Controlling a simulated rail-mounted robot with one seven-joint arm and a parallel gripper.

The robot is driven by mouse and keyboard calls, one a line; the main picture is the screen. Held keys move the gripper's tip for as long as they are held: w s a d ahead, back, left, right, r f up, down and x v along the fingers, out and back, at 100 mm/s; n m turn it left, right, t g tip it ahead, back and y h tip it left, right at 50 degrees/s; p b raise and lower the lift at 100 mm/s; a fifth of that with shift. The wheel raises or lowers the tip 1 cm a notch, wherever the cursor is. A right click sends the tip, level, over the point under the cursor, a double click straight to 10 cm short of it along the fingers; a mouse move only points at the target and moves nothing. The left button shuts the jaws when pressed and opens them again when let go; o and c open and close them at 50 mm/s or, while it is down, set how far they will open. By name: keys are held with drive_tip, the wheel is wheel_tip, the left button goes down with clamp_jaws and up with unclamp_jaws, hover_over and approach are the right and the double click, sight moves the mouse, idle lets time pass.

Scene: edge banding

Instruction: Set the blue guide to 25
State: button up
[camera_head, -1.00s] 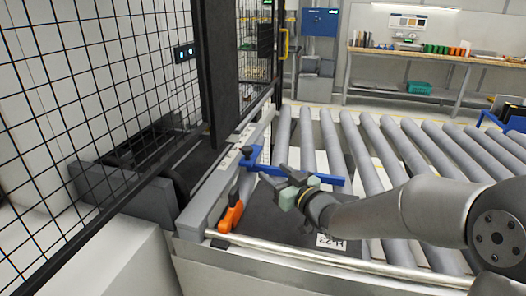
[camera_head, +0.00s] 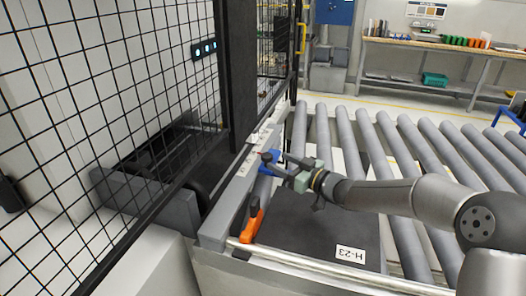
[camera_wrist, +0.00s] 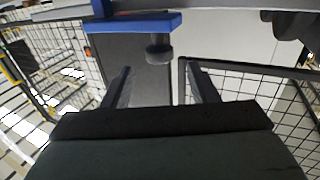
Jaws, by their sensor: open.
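The blue guide (camera_head: 268,160) sits on the grey side rail (camera_head: 236,192) at the left of the roller table. A grey round knob (camera_wrist: 158,54) hangs from its blue bar (camera_wrist: 135,23) in the wrist view. My gripper (camera_head: 284,170) is right beside the guide's rail end in the head view, and my arm hides the rest of the bar. In the wrist view my gripper (camera_wrist: 158,82) is open, its two fingers apart, with the knob between and beyond the tips. A pale scale strip (camera_head: 254,146) runs along the rail; its numbers are too small to read.
An orange clamp (camera_head: 252,222) sits on the rail nearer the front. A dark panel labelled H-23 (camera_head: 351,254) lies on the rollers (camera_head: 350,135) below my arm. A black mesh fence (camera_head: 100,110) stands at the left. The rollers to the right are clear.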

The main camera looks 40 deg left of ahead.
sight(263, 154)
drive_tip(key=a, duration=0.5)
drive_tip(key=a+p, duration=0.1)
drive_tip(key=a, duration=0.2)
drive_tip(key=shift+w, duration=0.25)
